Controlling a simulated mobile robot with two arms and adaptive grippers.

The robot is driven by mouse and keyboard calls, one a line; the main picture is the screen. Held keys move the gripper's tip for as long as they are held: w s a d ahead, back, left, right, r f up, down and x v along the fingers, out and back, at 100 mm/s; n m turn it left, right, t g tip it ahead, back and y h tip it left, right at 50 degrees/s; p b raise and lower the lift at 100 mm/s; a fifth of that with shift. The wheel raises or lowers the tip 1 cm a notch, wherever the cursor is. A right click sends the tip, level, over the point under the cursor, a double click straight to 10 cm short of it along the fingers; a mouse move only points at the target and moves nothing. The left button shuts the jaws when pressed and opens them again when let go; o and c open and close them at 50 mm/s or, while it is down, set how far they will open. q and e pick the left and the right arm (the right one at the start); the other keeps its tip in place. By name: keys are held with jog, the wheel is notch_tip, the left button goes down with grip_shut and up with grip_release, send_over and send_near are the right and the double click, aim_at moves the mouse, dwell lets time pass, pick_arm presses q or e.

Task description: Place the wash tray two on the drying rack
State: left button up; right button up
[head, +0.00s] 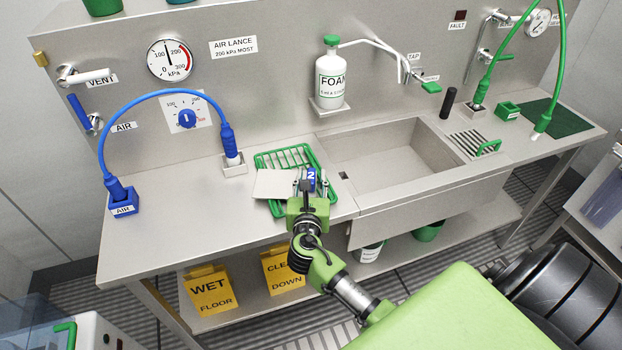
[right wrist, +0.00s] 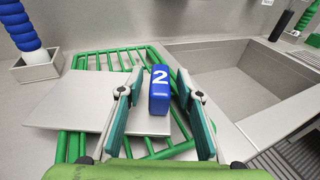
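Wash tray two is a flat pale grey plate (head: 272,184) with a blue block handle (right wrist: 160,92) marked with a white 2. It lies over the green wire drying rack (head: 283,158) on the counter, and its left part extends past the rack's left side. The plate also shows in the right wrist view (right wrist: 75,100). My right gripper (right wrist: 158,76) is open, its teal-padded fingers on either side of the blue handle with small visible gaps. Whether the plate rests fully on the rack's wires is hard to tell. My left gripper is not in view.
A sink (head: 388,160) lies right of the rack. A blue hose (head: 150,97) arches from a blue AIR block (head: 122,208) to a grey socket (head: 234,166) left of the rack. A FOAM bottle (head: 330,78) stands behind on a wall shelf. The counter's left front is clear.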

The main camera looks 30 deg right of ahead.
jog(key=b+v, duration=0.1)
jog(key=v, duration=1.1)
